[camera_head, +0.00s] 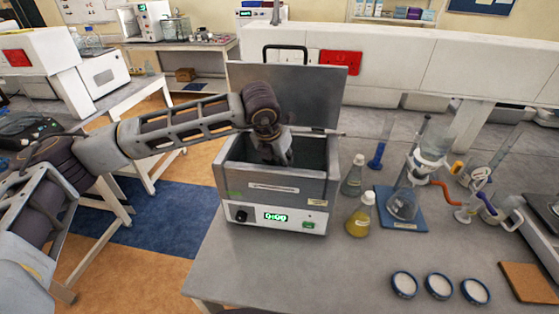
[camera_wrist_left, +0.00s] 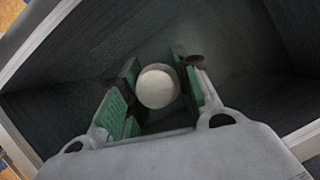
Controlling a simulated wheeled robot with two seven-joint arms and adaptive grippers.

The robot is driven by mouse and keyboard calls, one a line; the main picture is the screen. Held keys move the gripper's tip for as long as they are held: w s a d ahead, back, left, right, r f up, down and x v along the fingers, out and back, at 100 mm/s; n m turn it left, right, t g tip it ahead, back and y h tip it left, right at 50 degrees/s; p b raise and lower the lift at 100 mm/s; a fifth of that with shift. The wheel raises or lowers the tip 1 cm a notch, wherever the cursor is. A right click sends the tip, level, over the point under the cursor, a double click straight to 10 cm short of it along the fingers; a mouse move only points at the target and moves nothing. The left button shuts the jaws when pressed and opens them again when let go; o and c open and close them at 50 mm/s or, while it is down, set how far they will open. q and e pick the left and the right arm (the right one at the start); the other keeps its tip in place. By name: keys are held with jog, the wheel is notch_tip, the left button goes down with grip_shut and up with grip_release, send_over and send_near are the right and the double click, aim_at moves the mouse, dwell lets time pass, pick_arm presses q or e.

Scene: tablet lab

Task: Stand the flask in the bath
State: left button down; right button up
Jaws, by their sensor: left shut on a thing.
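The bath (camera_head: 275,187) is a grey metal box on the bench, with a green-lit display on its front. Its lid (camera_head: 310,95) stands open at the back. My left gripper (camera_head: 277,157) reaches down through the bath's open top. In the left wrist view, its green-padded fingers (camera_wrist_left: 158,92) are shut on the flask, of which a pale round top (camera_wrist_left: 157,86) shows between the pads. The bath's dark inner walls (camera_wrist_left: 75,70) surround it. The flask's body is hidden below, so I cannot tell whether it touches the bath floor. My right gripper is not in view.
Right of the bath stand a grey-green stoppered flask (camera_head: 352,176) and a yellow one (camera_head: 360,216). The bench front (camera_head: 290,270) is clear.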

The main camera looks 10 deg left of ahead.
pick_arm(q)
jog(key=c, duration=1)
grip_release()
jog(key=shift+c, duration=0.2)
jog(key=shift+s+r, duration=0.1)
jog(key=shift+r, duration=0.3)
jog(key=b+v, duration=0.1)
jog(key=v, duration=1)
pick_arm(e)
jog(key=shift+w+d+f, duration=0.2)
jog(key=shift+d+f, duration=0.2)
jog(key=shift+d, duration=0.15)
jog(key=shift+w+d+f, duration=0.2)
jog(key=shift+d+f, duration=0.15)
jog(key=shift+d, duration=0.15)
pick_arm(q)
jog(key=shift+s+r, duration=0.1)
jog(key=shift+s, duration=0.05)
